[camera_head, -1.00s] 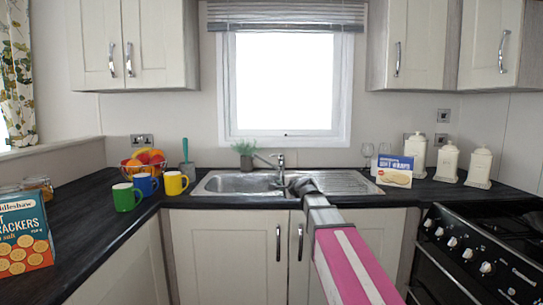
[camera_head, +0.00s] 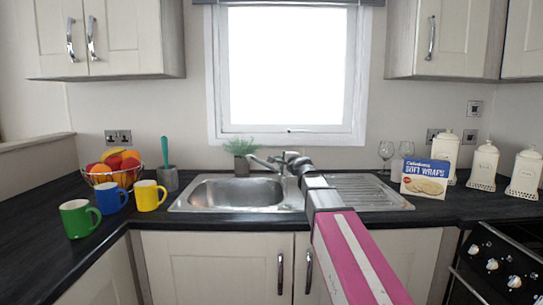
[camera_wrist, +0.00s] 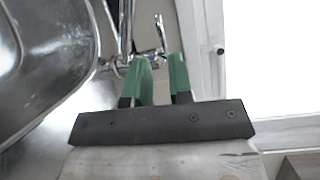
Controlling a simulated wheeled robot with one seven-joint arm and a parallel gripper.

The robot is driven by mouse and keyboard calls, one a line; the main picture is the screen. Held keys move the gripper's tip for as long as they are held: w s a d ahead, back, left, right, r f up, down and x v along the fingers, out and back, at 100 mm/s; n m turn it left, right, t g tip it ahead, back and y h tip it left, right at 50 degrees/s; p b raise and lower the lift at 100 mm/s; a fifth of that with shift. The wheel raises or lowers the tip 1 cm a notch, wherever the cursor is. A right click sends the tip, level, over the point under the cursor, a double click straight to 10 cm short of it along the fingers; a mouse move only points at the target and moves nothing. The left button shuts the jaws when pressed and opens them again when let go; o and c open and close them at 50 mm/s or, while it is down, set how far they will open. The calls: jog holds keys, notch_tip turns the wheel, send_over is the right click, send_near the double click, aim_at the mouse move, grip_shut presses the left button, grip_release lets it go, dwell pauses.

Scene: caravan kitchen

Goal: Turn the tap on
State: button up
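The chrome tap (camera_head: 262,161) stands behind the steel sink (camera_head: 190,199), its spout reaching left over the basin. My gripper (camera_head: 290,158) is beside the tap's body, and my arm partly hides the tap's base and handle. In the wrist view, my gripper's two green fingers (camera_wrist: 161,65) are apart, with a gap between them. Chrome tap parts (camera_wrist: 124,45) lie just past the fingertips, and a thin chrome lever (camera_wrist: 161,30) shows beyond the gap. I cannot tell whether a finger touches the tap. No water is visible.
A potted plant (camera_head: 240,148) stands left of the tap. Two wine glasses (camera_head: 386,152) and a soft wraps box (camera_head: 425,179) stand to the right. Mugs (camera_head: 150,196) and a fruit bowl (camera_head: 113,169) are on the left. The window (camera_head: 290,75) is behind the tap.

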jog(key=x, duration=1.1)
jog(key=shift+r, duration=0.1)
grip_shut()
